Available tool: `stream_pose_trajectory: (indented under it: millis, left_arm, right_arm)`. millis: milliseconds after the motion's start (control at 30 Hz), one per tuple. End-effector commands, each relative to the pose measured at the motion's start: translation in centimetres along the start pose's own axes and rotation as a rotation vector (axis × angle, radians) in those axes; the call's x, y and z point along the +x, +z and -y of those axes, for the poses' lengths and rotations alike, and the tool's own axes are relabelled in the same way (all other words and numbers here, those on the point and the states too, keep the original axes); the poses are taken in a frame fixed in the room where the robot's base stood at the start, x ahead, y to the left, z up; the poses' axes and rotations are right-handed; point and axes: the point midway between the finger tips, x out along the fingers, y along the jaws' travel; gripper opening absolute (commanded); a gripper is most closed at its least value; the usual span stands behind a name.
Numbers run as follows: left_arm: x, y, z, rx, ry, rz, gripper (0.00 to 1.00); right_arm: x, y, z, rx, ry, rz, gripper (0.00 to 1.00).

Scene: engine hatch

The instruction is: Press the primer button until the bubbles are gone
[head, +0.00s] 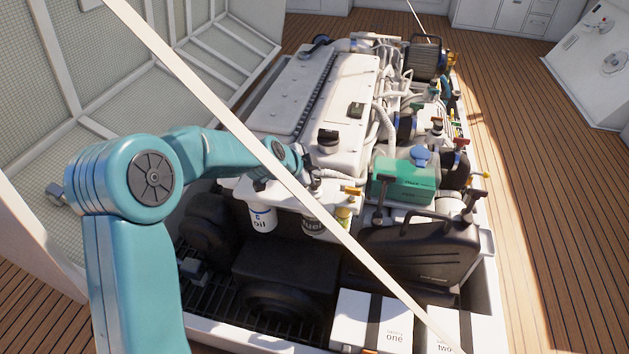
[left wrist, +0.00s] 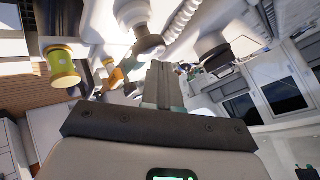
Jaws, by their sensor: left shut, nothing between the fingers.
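My left arm reaches in from the left, and its gripper (head: 306,165) is at the white filter bracket on the engine's near end. In the left wrist view its fingers (left wrist: 163,88) are shut with nothing between them. A grey round knob (left wrist: 149,46), which looks like the primer button, is just beyond the fingertips; I cannot tell whether they touch it. In the head view a grey knob (head: 315,184) stands just below the gripper. A yellow bowl (head: 343,217) hangs at the bracket's right; it also shows in the left wrist view (left wrist: 62,68). I see no bubbles clearly.
Filters marked oil (head: 262,219) and fuel (head: 312,226) hang below the bracket. An orange lever (head: 352,190) sits to the right. A black jerrycan (head: 420,255) and white batteries (head: 372,322) stand in front. A pale strut (head: 215,110) crosses before the engine.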

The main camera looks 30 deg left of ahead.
Motion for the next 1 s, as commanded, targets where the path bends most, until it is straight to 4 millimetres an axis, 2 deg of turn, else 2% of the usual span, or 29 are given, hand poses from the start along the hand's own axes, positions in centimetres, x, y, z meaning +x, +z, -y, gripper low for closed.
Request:
stream_pose_trajectory:
  millis: [1000]
  left_arm:
    - [0.58, 0.42, -0.42, -0.001, 0.000, 0.000, 0.00]
  right_arm:
    - [0.88, -0.01, -0.31, 0.000, 0.000, 0.000, 0.43]
